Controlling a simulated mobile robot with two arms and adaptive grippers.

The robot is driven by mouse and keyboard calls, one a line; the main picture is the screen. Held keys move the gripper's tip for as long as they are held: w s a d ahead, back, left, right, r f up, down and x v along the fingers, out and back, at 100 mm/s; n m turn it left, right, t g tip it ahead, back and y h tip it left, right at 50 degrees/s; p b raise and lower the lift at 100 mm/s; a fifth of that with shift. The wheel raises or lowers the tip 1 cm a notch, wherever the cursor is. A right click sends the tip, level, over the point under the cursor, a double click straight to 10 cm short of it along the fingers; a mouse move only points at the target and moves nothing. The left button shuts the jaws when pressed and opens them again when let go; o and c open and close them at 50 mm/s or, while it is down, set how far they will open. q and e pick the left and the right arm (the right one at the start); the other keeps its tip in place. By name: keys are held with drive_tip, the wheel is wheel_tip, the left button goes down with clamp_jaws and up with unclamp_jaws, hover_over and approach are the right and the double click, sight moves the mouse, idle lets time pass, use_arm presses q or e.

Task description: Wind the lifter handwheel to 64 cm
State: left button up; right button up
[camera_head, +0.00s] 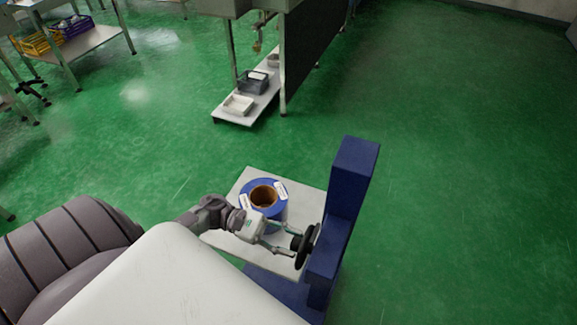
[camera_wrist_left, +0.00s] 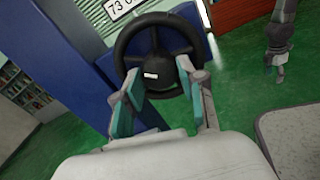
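The black handwheel (camera_head: 305,244) sits on the side of the blue lifter column (camera_head: 350,185). In the left wrist view the handwheel (camera_wrist_left: 158,62) faces me, with a small white label on its hub. My left gripper (camera_head: 284,241) reaches to the wheel from the left. In the left wrist view its teal-padded fingers (camera_wrist_left: 157,82) stand apart over the lower part of the wheel; I cannot tell whether they touch it. A white display plate (camera_wrist_left: 124,8) above the wheel reads "73 c", partly cut off. My right gripper (camera_wrist_left: 272,68) hangs at upper right, its opening unclear.
A blue roll (camera_head: 279,212) with a brown core stands on the lifter's pale platform (camera_head: 239,190). A bench shelf (camera_head: 232,118) with bins stands behind. Open green floor lies to the right of the lifter.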

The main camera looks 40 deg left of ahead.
use_arm(q)
drive_tip(key=c, duration=0.5)
drive_tip(key=shift+c, duration=0.2)
drive_tip(key=shift+n, duration=0.3)
